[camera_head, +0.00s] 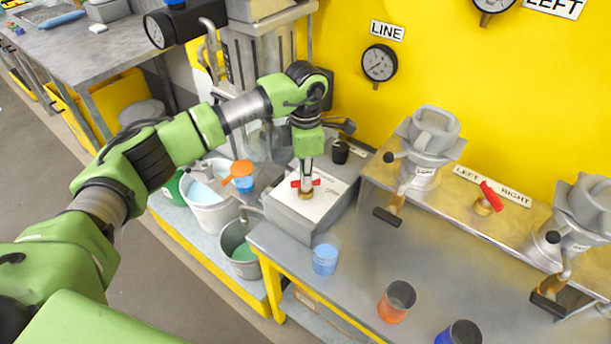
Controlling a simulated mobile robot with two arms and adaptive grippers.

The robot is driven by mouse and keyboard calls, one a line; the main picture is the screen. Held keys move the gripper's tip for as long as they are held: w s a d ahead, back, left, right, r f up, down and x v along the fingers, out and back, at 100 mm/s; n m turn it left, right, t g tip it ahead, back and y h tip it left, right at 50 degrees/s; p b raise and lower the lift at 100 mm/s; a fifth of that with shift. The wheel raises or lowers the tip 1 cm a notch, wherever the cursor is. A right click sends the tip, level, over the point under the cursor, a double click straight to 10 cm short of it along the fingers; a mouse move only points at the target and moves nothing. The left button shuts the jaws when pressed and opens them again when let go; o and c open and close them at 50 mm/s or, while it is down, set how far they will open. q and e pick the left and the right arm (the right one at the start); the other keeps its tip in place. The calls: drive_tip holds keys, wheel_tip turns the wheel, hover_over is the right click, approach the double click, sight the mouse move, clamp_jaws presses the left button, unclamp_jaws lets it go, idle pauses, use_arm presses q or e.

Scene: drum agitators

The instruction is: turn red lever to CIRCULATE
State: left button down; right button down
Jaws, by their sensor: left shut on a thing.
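A red lever (315,183) sits on a brass valve stem (305,195) on the white label plate (321,205) of a grey box (292,222). My left gripper (306,183) comes down from above and is shut on the red lever, hiding its middle. Small dark lettering is on the plate, too small to read, so I cannot tell which label the lever points to. My right gripper is not in view.
A second red lever (491,196) stands on a ledge by a LEFT/RIGHT label. A black knob (340,151) stands behind the plate. Blue cup (325,259), orange cup (397,301) and dark blue cup (460,334) are on the bench. Buckets stand left.

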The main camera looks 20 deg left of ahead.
use_arm(q)
drive_tip(key=n+b, duration=0.2)
drive_tip(key=n, duration=0.2)
drive_tip(key=shift+f, duration=0.1)
drive_tip(key=shift+n+b, duration=0.65)
drive_tip(key=shift+n, duration=1.55)
drive_tip(key=c, duration=2.1)
unclamp_jaws()
drive_tip(key=shift+c, duration=0.2)
drive_tip(key=shift+r, duration=0.2)
wheel_tip(320, 180, up, 12)
